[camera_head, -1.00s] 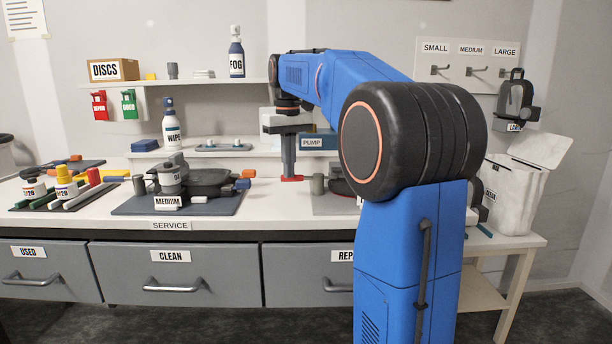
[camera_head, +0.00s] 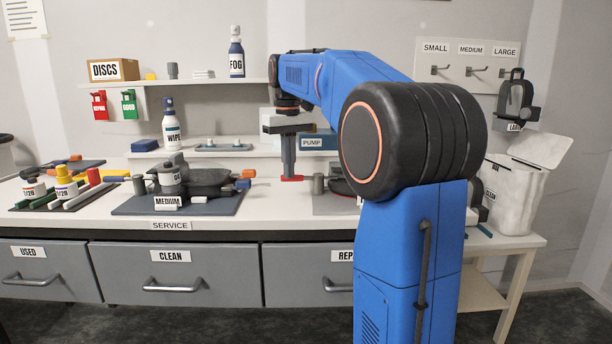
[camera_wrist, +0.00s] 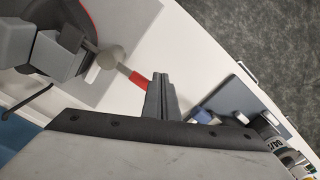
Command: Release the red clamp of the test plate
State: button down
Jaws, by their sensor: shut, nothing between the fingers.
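The red clamp (camera_head: 291,178) shows in the head view as a short red bar low at the left edge of the test plate (camera_head: 330,207). In the wrist view the clamp (camera_wrist: 139,79) is a red handle on a thin metal rod. My gripper (camera_head: 289,174) points down with its fingertips at the red handle. In the wrist view my gripper's fingers (camera_wrist: 158,72) are together and empty, right beside the handle's end. I cannot tell whether they touch it. My arm hides much of the test plate in the head view.
A grey knob post (camera_head: 318,184) stands just right of the clamp. A dark mat (camera_head: 225,207) with the medium device lies to the left. A shelf with a PUMP box (camera_head: 318,141) is behind. Bare white bench lies between the mat and plate.

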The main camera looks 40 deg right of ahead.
jog(key=shift+f, duration=0.15)
dwell(0.3)
jog(key=shift+f, duration=1.75)
jog(key=shift+w, duration=0.1)
